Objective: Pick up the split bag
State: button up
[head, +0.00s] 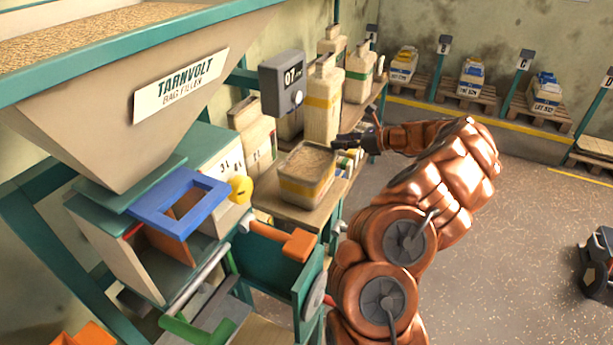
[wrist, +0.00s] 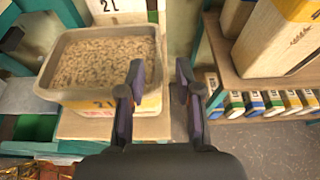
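My gripper (head: 358,140) reaches over the shelf bench from the right. In the wrist view my gripper (wrist: 158,78) has its two dark fingers apart with nothing between them. An open-topped, grain-filled container (head: 307,176) with a yellow band stands on the bench, just left of the gripper. In the wrist view this container (wrist: 104,97) is close on the left, and the left finger overlaps its right edge. I cannot tell whether it is the split bag. No tear shows on the tall yellow-banded bag (head: 323,103) behind it.
A bag filler hopper (head: 110,100) with a blue frame (head: 178,203) fills the left. A grey display (head: 283,83) hangs above the bench. Several small packs (wrist: 263,102) line a lower shelf. Bags on pallets (head: 471,78) stand along the back wall. The floor at right is mostly clear.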

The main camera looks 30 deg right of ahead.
aim_at(320, 145)
jog(key=shift+s+f+p+x, duration=0.1)
jog(key=shift+f+p+x, duration=0.15)
jog(key=shift+x, duration=1.05)
jog(key=shift+s+f+p+x, duration=0.1)
jog(key=shift+p+x, duration=0.2)
jog(key=shift+x, duration=1)
jog(key=shift+s+f+p+x, duration=0.1)
jog(key=shift+f+p+x, duration=0.15)
jog(key=shift+x, duration=1.05)
jog(key=shift+r, duration=0.1)
jog(key=shift+c, duration=0.4)
grip_shut()
